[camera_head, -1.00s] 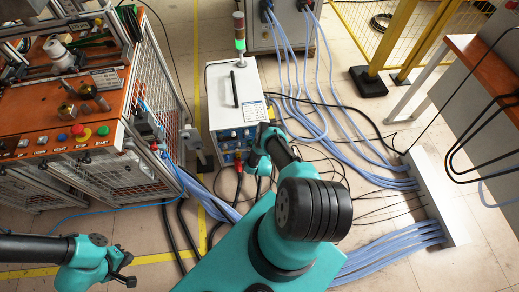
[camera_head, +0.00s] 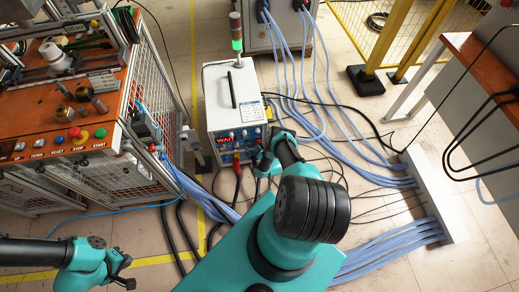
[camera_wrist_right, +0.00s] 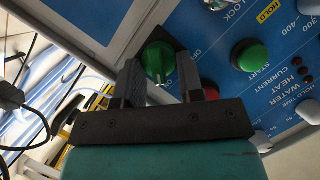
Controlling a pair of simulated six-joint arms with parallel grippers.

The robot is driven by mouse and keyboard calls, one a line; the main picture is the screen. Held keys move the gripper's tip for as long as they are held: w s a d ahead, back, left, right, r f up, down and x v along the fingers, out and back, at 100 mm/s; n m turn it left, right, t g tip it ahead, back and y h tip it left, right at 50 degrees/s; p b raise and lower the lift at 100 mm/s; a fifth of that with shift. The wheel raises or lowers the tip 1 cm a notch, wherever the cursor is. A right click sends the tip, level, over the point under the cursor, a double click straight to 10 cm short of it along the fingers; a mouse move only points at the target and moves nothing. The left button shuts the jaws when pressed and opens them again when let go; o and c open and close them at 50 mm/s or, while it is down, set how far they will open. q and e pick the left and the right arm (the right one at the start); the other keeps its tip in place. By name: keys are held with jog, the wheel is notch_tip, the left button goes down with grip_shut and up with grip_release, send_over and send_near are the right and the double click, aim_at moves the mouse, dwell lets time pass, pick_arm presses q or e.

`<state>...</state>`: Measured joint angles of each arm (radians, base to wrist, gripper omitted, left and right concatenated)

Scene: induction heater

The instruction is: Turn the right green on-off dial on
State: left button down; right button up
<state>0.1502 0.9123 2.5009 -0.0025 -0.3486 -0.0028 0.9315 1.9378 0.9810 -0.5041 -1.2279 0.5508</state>
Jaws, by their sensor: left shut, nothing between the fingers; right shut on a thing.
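The white heater unit (camera_head: 230,85) stands upright on the floor with a blue front panel. A red readout (camera_head: 223,140) is lit on the panel. In the right wrist view the green on-off dial (camera_wrist_right: 158,60) sits between the two dark fingers of my right gripper (camera_wrist_right: 158,82), which is shut on it. A light mark runs along the dial. In the head view my right arm hides the dial and most of my right gripper (camera_head: 263,163). My left gripper (camera_head: 128,274) is shut and empty at the lower left, far from the heater.
A green START button (camera_wrist_right: 249,55) and a partly hidden red button (camera_wrist_right: 210,90) are close to my right gripper. Blue hoses (camera_head: 310,110) and dark cables cross the floor. An orange-topped bench (camera_head: 60,110) stands on the left.

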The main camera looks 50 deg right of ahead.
jog(key=shift+m, duration=0.3)
jog(key=o, duration=0.6)
jog(key=shift+s, duration=0.15)
jog(key=v, duration=1.7)
jog(key=shift+s+f, duration=0.15)
